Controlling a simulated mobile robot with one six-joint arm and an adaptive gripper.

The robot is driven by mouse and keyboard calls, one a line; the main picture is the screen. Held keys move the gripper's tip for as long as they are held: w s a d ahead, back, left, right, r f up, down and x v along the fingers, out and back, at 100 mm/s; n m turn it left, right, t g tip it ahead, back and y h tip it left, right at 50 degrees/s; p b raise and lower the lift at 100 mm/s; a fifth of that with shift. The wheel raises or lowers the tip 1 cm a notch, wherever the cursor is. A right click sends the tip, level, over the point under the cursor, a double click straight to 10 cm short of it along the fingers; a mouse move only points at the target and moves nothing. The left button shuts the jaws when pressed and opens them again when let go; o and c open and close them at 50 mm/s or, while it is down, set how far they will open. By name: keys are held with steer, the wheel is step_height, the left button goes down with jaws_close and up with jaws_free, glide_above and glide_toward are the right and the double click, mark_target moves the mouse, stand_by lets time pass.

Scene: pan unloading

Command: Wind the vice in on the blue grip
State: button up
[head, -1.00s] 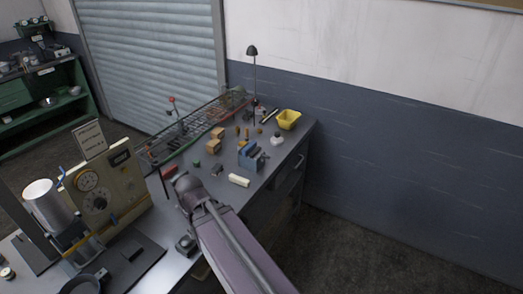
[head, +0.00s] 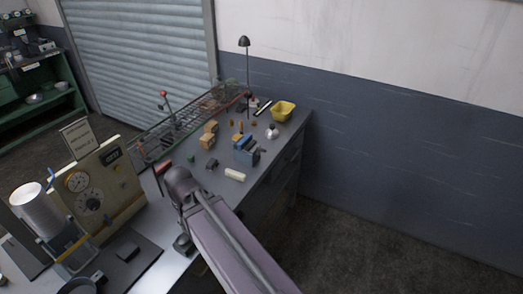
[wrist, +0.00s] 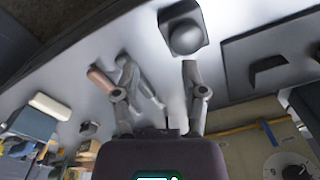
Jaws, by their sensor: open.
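The blue-grey vice (head: 248,156) stands on the bench beyond my arm in the head view. A brighter blue part, perhaps the blue grip (head: 242,141), shows at its top; I cannot tell whether the jaws touch it. A blue shape, probably the vice (wrist: 32,123), is partly cut off at lower left in the wrist view. My gripper (wrist: 160,78) is open in the wrist view, its fingers apart over the grey bench top. A brownish cylinder and a grey forked shape (wrist: 137,80) show by the left finger. The gripper is well apart from the vice.
A cream block (head: 235,174) lies before the vice. Wooden blocks (head: 208,136), a flask (head: 272,131) and a yellow bin (head: 284,110) stand farther back. A gauge panel (head: 97,192) stands at left. A domed black block (wrist: 184,36) lies near my gripper.

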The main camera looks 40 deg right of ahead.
steer(key=w+d+f+y+b, duration=0.1)
steer(key=w+d+b, duration=0.1)
steer(key=w+d+f+t+y+b, duration=0.1)
steer(key=w+d+f+b, duration=0.1)
steer(key=w+d+f+y+b, duration=0.1)
steer(key=d+y+b, duration=0.1)
steer(key=shift+w+d+f+n+t, duration=0.3)
steer(key=shift+w+f+n+t, duration=0.05)
steer(key=shift+w+n+t, duration=0.05)
steer(key=w+d+t+y+b, duration=0.1)
steer(key=d+b, duration=0.1)
steer(key=d, duration=0.2)
steer(key=w+d+t+y+b, duration=0.1)
steer(key=w+d+t+b, duration=0.1)
steer(key=d, duration=0.2)
steer(key=w+d+f+t+y+b, duration=0.1)
steer(key=d+b, duration=0.1)
steer(key=d, duration=0.2)
steer(key=shift+w+n+y, duration=0.25)
steer(key=shift+n+y, duration=0.05)
steer(key=d+t+b, duration=0.5)
steer(key=d, duration=0.9)
steer(key=t+b, duration=0.4)
steer(key=t, duration=0.2)
glide_toward(258, 148)
steer(key=v, duration=0.5)
steer(key=shift+w+r+h, duration=0.1)
steer(key=shift+h, duration=0.3)
steer(key=shift+w+a, duration=0.1)
